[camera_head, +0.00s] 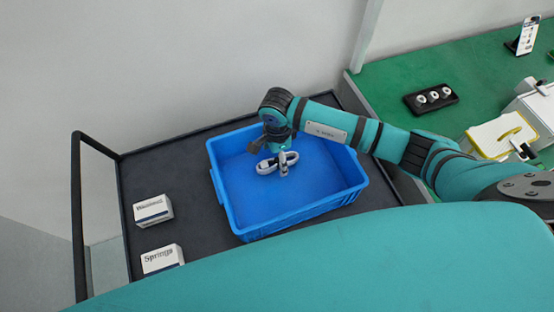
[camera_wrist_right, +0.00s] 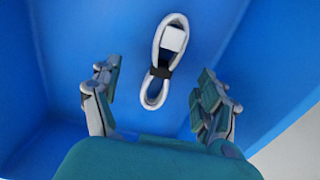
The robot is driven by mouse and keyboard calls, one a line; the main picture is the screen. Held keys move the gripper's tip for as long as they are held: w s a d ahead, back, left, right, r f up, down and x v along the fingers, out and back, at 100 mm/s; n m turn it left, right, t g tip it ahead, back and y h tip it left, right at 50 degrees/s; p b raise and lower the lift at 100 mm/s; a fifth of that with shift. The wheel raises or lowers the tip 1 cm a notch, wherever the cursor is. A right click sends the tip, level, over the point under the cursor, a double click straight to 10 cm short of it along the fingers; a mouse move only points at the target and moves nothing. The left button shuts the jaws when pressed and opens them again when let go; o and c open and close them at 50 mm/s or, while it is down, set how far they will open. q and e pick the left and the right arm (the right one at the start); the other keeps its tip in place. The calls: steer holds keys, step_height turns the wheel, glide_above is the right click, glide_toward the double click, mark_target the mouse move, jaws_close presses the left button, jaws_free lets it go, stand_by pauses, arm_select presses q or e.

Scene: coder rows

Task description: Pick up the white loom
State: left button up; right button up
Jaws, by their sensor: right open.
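The white loom (camera_head: 267,166) is a looped white cable bundle with a dark band around its middle. It lies in the blue crate (camera_head: 336,199) on the dark cart. In the right wrist view the loom (camera_wrist_right: 173,38) runs lengthwise, with a white block near its far end. My right gripper (camera_wrist_right: 155,95) is open, with its two fingers apart on either side of the loom's near part, and the loom is not gripped. In the head view the right gripper (camera_head: 279,155) is over the crate and partly hides the loom. My left gripper is not in view.
Two white boxes, one labelled Washers (camera_head: 153,210) and one labelled Springs (camera_head: 162,258), stand on the cart left of the crate. The crate walls surround the loom.

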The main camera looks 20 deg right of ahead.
mark_target(277, 160)
steer(key=shift+w+f+p, duration=0.15)
steer(key=shift+f+p, duration=0.15)
steer(key=shift+f, duration=1.35)
steer(key=c, duration=1.5)
